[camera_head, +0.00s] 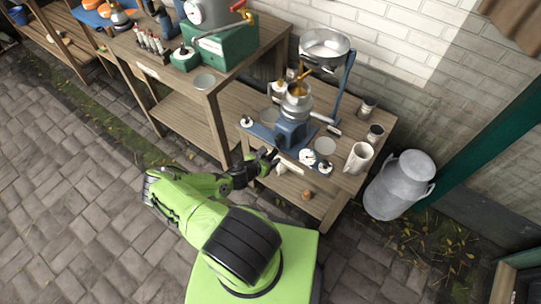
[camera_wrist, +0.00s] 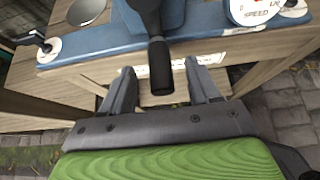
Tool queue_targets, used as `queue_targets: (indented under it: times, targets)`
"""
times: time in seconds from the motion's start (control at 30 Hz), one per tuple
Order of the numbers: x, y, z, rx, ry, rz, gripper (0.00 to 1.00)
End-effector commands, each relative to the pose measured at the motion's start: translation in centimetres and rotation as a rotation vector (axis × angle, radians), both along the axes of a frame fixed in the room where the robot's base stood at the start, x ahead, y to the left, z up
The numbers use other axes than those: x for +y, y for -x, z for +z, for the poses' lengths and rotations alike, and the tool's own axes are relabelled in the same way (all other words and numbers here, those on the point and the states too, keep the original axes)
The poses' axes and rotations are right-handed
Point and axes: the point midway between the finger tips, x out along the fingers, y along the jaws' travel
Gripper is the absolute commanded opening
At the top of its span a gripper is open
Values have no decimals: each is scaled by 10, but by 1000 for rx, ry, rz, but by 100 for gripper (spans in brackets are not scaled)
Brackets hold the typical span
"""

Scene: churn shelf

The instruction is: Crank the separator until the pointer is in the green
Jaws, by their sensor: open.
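The separator (camera_head: 291,134) has a blue body on a blue base, with metal bowls and spouts above it, and stands on a wooden table. Its black crank handle (camera_wrist: 160,70) hangs toward me in the wrist view. A white speed dial (camera_head: 307,156) sits right of the body; in the wrist view the dial (camera_wrist: 268,10) is cut off by the top edge, and its pointer and green zone cannot be read. My gripper (camera_head: 268,158) is at the table's front edge. Its open fingers (camera_wrist: 159,72) stand on either side of the crank handle's end, with gaps visible.
A white jug (camera_head: 358,158) and small cups (camera_head: 375,133) stand on the table's right side. A big metal can (camera_head: 399,185) stands on the floor to the right. Another table with a green machine (camera_head: 222,45) is at the left. The paving in front is clear.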

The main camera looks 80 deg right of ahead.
Motion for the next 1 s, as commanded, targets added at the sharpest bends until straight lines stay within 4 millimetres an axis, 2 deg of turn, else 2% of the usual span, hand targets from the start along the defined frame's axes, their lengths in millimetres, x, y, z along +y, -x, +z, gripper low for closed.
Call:
queue_targets:
  times: [0.03,0.7,1.0]
  targets:
    - [4,-2,6,1,0,1,61]
    - [50,-21,36,1,1,1,61]
    - [51,-22,35,1,1,-1,61]
